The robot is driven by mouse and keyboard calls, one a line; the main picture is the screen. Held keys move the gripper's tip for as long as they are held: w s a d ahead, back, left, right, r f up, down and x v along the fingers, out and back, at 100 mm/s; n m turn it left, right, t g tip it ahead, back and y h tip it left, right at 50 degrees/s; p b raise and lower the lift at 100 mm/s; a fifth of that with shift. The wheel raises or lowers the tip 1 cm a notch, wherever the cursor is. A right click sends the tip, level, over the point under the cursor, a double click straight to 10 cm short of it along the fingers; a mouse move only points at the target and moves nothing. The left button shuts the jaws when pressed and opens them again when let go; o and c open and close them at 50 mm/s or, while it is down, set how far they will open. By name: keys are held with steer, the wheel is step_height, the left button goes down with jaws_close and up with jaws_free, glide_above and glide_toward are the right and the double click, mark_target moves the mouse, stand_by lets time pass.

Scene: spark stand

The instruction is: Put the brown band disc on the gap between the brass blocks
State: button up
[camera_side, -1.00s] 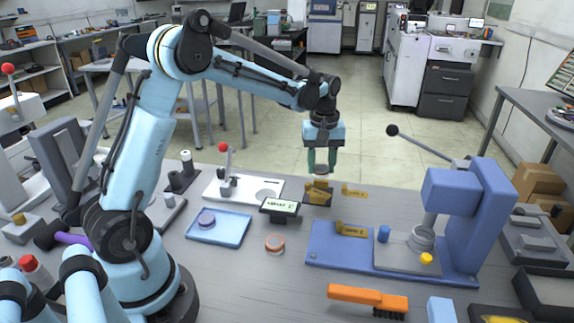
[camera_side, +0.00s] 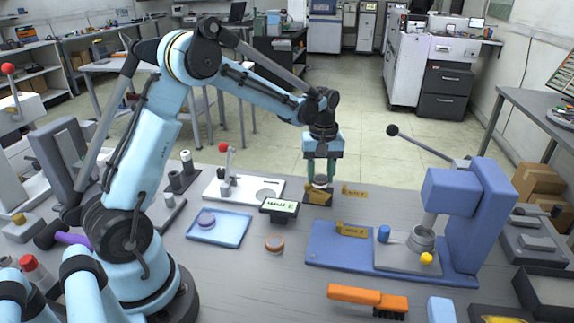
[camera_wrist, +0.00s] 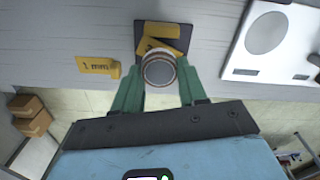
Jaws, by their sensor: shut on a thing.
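My gripper (camera_wrist: 158,92), with green fingers, is shut on a pale grey disc (camera_wrist: 159,70) with a brownish band around its rim.
A yellow label plate (camera_side: 353,190) stands right of the blocks. A small display (camera_side: 279,206) stands in front left. An orange-banded disc (camera_side: 274,243) lies on the bench, and a purple-banded disc (camera_side: 206,219) lies on a blue tray (camera_side: 232,236). A blue press (camera_side: 470,215) stands right.

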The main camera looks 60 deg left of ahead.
steer(key=shift+f, duration=0.75)
steer(key=o, duration=1.2)
step_height(320, 180, up, 11)
steer(key=s+d+m+t, duration=0.2)
steer(key=s+d+m, duration=0.1)
steer(key=s+m, duration=0.1)
steer(key=s+d+m+t, duration=0.2)
steer(key=s+d+m, duration=0.2)
steer(key=s, duration=0.2)
steer(key=s+d+m+t, duration=0.3)
steer(key=s+d+m, duration=0.1)
steer(key=s, duration=0.2)
steer(key=shift+d, duration=0.1)
